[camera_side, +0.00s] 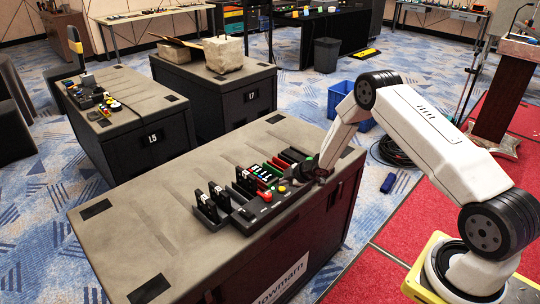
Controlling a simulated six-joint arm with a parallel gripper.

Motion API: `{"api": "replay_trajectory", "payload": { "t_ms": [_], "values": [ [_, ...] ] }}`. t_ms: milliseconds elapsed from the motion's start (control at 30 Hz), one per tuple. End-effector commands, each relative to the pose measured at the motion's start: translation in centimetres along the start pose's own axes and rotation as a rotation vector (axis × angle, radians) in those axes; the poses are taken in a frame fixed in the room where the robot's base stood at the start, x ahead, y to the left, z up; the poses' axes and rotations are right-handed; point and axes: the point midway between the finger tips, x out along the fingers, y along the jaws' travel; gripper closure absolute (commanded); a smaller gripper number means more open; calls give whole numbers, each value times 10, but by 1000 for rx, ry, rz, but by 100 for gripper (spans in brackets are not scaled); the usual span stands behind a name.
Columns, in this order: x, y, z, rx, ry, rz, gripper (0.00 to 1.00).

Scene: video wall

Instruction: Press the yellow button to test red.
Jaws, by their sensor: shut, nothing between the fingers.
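A dark control panel (244,214) lies on top of the near black crate, towards its right end. A small yellow button (282,189) stands on the panel's right part. A red button (266,196) is just left of it. My gripper (313,178) is small and dark in this view. It is shut and empty, just right of the yellow button, low over the right end of the panel. I cannot tell whether it touches anything.
Coloured strips (266,173) lie behind the buttons. The left part of the near crate top (150,225) is clear. Two more crates stand behind, and a blue bin (341,93) stands on the floor.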

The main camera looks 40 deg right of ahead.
Motion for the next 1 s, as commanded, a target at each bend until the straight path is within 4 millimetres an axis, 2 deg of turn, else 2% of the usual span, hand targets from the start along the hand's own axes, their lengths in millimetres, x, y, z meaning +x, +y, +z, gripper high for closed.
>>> {"api": "replay_trajectory", "payload": {
  "t_ms": [267,1000],
  "values": [
    [-3,3,-2,0,0,1,100],
    [-35,26,-25,-1,1,1,100]
  ]
}}
